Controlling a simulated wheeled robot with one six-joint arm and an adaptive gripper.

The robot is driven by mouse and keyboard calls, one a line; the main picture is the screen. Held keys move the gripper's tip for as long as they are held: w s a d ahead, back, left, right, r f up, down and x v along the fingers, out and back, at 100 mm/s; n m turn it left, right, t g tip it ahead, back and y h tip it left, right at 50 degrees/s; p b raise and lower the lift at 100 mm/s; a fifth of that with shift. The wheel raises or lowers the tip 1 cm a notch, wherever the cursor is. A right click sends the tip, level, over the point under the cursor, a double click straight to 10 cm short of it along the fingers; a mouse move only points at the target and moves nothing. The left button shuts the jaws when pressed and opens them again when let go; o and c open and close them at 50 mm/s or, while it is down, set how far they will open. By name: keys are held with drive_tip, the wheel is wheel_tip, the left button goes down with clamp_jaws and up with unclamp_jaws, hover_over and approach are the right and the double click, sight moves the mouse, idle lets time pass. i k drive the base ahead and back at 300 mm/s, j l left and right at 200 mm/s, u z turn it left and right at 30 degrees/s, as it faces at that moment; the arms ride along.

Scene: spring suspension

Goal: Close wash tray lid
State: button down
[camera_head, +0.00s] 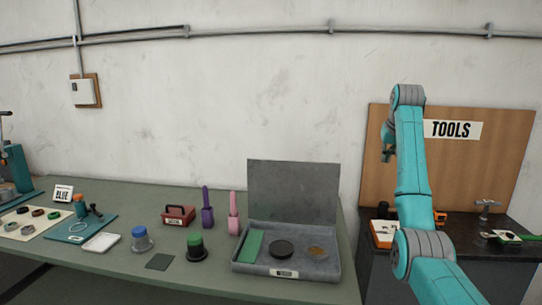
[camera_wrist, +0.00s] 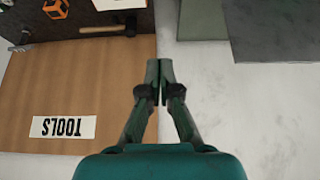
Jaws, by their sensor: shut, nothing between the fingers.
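The wash tray (camera_head: 318,276) is a shallow grey metal box near the right end of the green table. Its lid (camera_head: 293,190) stands open, upright along the tray's back edge. Inside lie a green pad (camera_head: 248,246), a dark round disc (camera_head: 281,249) and a brownish round piece (camera_head: 316,252). My gripper (camera_head: 387,155) is raised to the right of the lid, in front of the tool board and apart from the tray. In the wrist view my gripper (camera_wrist: 159,68) has its fingers together and empty. A grey panel at the upper right there (camera_wrist: 280,30) looks like the lid.
The wooden TOOLS board (camera_head: 466,165) stands behind my arm, above a dark bench (camera_head: 460,262) with tools.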

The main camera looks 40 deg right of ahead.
sight(299, 191)
drive_tip(key=i+j, duration=0.2)
drive_tip(key=i, duration=0.2)
drive_tip(key=i+j, duration=0.15)
drive_tip(key=i, duration=0.2)
drive_tip(key=i+j, duration=0.2)
drive_tip(key=i, duration=0.2)
